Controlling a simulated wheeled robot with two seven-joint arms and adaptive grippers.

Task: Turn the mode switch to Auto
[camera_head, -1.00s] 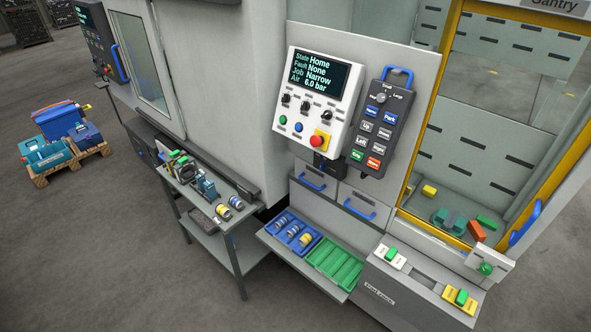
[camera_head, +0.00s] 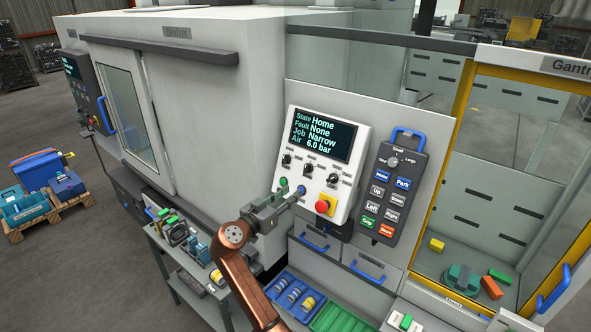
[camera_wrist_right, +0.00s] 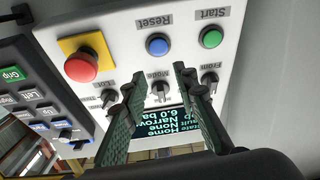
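The mode switch (camera_head: 308,170) is the middle of three black knobs on the white control panel (camera_head: 345,195), below the screen. My right gripper (camera_head: 294,192) is in front of the panel's lower left, below the knobs. In the wrist view its two fingers (camera_wrist_right: 157,77) are apart with nothing held, and the mode switch shows between them. Contact cannot be told. My left gripper is not in view.
The neighbouring knobs (camera_wrist_right: 209,82) and (camera_wrist_right: 108,98) flank the switch. Green Start (camera_wrist_right: 211,38), blue Reset (camera_wrist_right: 158,45) and a red emergency stop (camera_wrist_right: 82,66) are close to the fingers. A dark pendant (camera_head: 393,190) hangs right of the panel. Bins (camera_head: 340,318) stand below.

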